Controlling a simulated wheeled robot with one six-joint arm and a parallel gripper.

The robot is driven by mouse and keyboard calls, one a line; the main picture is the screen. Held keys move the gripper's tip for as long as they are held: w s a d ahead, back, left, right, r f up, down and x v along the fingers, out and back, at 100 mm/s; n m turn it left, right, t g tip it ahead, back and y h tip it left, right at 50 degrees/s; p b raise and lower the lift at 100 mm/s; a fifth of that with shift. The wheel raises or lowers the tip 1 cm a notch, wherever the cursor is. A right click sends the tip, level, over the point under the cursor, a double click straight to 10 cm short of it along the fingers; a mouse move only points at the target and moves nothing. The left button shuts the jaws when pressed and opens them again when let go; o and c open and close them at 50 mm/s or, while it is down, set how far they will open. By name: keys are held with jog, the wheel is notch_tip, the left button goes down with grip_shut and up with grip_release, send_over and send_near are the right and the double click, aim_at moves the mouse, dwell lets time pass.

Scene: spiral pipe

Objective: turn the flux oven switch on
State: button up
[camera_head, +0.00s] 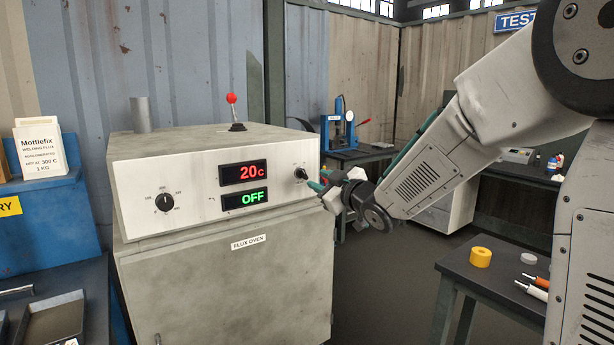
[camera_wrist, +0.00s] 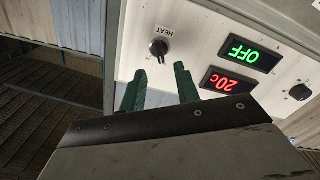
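The flux oven (camera_head: 225,270) stands in the middle of the head view, with a pale control panel on top. The green display (camera_head: 245,199) reads OFF and the red display (camera_head: 243,173) reads 20c. My gripper (camera_head: 316,186) is just in front of the knob. In the wrist view my gripper's green fingers (camera_wrist: 160,70) are apart, with nothing between them; the knob lies just beyond their tips.
A second, numbered dial (camera_head: 164,202) is at the panel's left. A red-knobbed lever (camera_head: 232,99) stands on the oven top. A blue stand with a Mottlefix box (camera_head: 41,150) is at left. At right a dark table holds a yellow roll (camera_head: 480,257).

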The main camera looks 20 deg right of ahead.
aim_at(305, 174)
jog(key=x, duration=0.6)
jog(key=shift+w+a, duration=0.1)
jog(key=shift+w, duration=0.25)
jog(key=c, duration=0.6)
